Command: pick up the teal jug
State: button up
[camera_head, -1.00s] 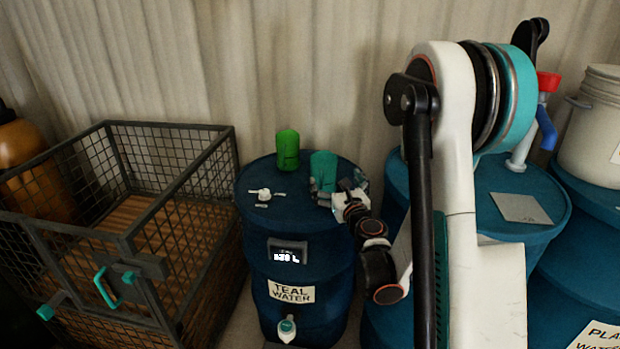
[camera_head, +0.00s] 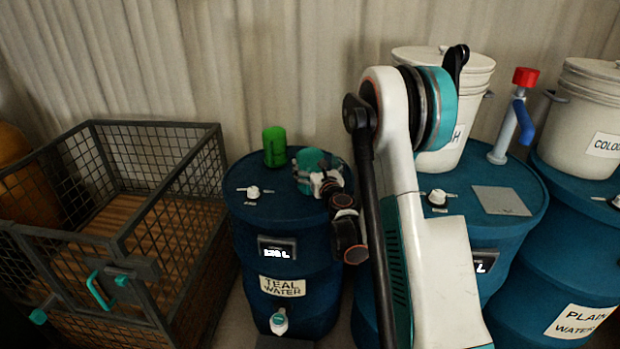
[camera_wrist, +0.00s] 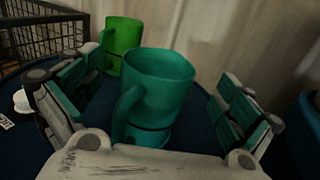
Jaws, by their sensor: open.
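The teal jug (camera_wrist: 165,85) stands upright on top of the blue barrel labelled "TEAL WATER" (camera_head: 283,287). In the wrist view its handle is on the left side, facing my gripper. In the head view the jug (camera_head: 312,158) is partly hidden by my gripper (camera_head: 316,176). In the wrist view my gripper (camera_wrist: 158,105) is open, with one finger on each side of the jug. A gap shows between the jug and the right finger; the left finger is near the handle side. The jug's base is partly hidden by the gripper's palm.
A green jug (camera_head: 274,147) stands just behind and left of the teal one; it also shows in the wrist view (camera_wrist: 122,45). A white valve (camera_head: 254,192) sits on the barrel top. A wire crate (camera_head: 150,270) is at left. More barrels and a white bucket (camera_head: 598,130) stand at right.

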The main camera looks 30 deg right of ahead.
aim_at(307, 158)
jog(key=w, duration=0.2)
jog(key=w+d+b, duration=0.1)
jog(key=w, duration=0.1)
jog(key=shift+f, duration=0.1)
jog(key=shift+c, duration=0.6)
jog(key=c, duration=1.5)
